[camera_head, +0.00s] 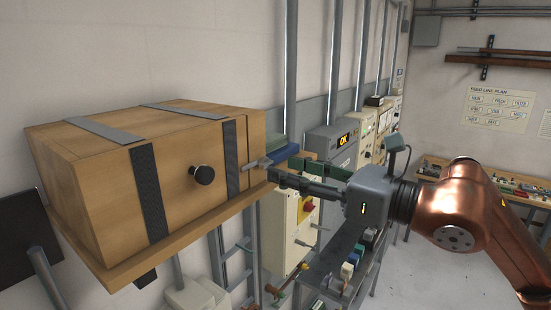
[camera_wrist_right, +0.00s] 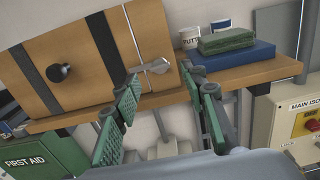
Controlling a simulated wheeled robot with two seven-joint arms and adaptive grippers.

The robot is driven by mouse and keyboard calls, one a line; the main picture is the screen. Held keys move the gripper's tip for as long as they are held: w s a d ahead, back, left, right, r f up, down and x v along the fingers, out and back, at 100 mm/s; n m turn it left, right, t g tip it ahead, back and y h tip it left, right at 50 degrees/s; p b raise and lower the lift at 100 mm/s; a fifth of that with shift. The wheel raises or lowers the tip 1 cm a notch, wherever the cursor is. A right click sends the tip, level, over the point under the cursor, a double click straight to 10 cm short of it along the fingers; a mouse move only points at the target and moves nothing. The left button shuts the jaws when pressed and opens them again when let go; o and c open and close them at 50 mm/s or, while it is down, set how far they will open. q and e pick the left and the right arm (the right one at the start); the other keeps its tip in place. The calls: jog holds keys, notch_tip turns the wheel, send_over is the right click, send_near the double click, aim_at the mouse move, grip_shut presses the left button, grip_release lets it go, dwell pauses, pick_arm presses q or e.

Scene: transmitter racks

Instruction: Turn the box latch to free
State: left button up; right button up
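A wooden box (camera_head: 95,185) with black straps and a round black knob (camera_head: 202,174) stands at the left in the head view; it also shows in the wrist view (camera_wrist_right: 50,65). The grey latch (camera_wrist_right: 157,66) is a small tapered lever at the right end of the box front, lying roughly sideways. It also shows in the head view (camera_head: 256,163). My right gripper (camera_wrist_right: 159,74) is open, its green-padded fingers on either side of the latch, the left fingertip close to its narrow end. Contact cannot be told. My left gripper is not in view.
The box stands on a wooden shelf (camera_wrist_right: 255,74). Right of the latch are a blue block (camera_wrist_right: 237,58) with a green one (camera_wrist_right: 226,40) on top, and white mugs (camera_wrist_right: 189,38). A first aid box (camera_wrist_right: 35,158) and a switch panel (camera_wrist_right: 300,115) are below.

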aim_at(269, 164)
jog(key=shift+p+x, duration=0.55)
jog(key=shift+x, duration=1.4)
jog(key=shift+c, duration=0.4)
grip_shut()
